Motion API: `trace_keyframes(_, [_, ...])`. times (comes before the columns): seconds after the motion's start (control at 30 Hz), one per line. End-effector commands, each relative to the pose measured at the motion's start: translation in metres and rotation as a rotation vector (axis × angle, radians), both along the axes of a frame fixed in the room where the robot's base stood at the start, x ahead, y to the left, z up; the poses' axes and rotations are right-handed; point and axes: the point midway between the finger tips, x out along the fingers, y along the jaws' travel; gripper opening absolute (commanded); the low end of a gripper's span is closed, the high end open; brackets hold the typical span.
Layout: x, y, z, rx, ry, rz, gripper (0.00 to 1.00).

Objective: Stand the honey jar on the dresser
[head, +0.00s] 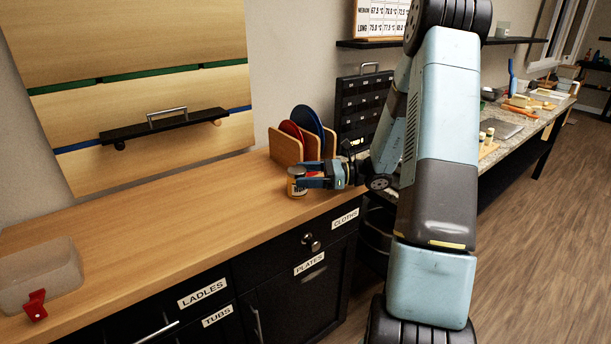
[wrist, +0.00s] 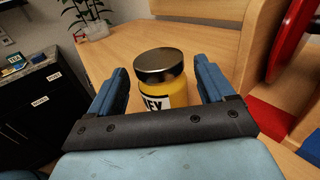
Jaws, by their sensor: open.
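The honey jar (head: 296,184) is upright at the wooden top of the dresser (head: 190,225), near its right end. In the wrist view the jar (wrist: 165,88) has a dark metal lid, a yellow body and a partly visible label. My gripper (head: 304,178) reaches in from the right at the jar's height. In the wrist view its open blue fingers (wrist: 160,74) stand on either side of the jar, with visible gaps. The jar's base is hidden behind the gripper in the wrist view; in the head view it appears to rest on the dresser top.
A wooden rack (head: 287,146) with red and blue plates stands close behind the jar. A translucent tub (head: 40,275) with a red clip is at the dresser's left end. A potted plant (wrist: 95,28) shows in the wrist view. The dresser's middle is clear.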

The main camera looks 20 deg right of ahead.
Motion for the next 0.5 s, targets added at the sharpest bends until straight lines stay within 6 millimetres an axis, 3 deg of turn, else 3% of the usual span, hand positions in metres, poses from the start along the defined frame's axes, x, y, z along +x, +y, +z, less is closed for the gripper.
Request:
trace_keyframes(0.27, [-0.002,-0.01,0.002,0.0,0.0,-0.003,0.82])
trace_keyframes(0.5, [-0.015,-0.05,0.002,-0.001,-0.001,-0.005,0.82])
